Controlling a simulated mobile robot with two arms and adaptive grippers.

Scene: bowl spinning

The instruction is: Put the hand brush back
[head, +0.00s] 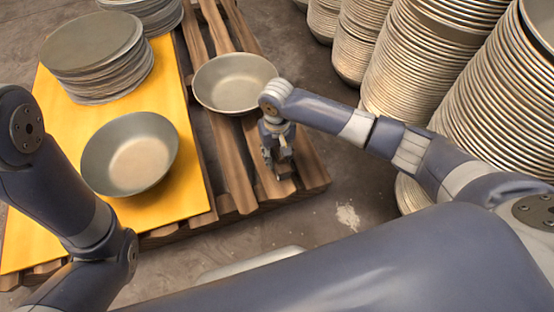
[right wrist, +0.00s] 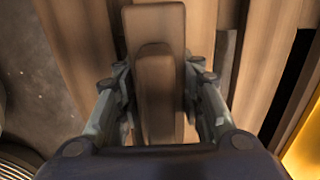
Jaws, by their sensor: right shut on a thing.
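The hand brush (right wrist: 156,85) shows in the right wrist view as a brown wooden piece between my right gripper's fingers (right wrist: 157,112). A wider brown block lies behind its upper end. Its bristles cannot be made out. In the head view my right gripper (head: 279,160) points down over the right part of the wooden pallet, just below a metal bowl. The gripper and arm hide most of the brush there. Whether the brush touches the slats is unclear. My left arm shows at the left edge, but its gripper is out of view.
A metal bowl (head: 234,82) sits on the pallet slats (head: 233,165). Another bowl (head: 130,153) rests on the yellow board (head: 180,200). A stack of metal discs (head: 97,55) stands behind it. Tall bowl stacks (head: 490,85) stand at the right. Floor is bare right of the pallet.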

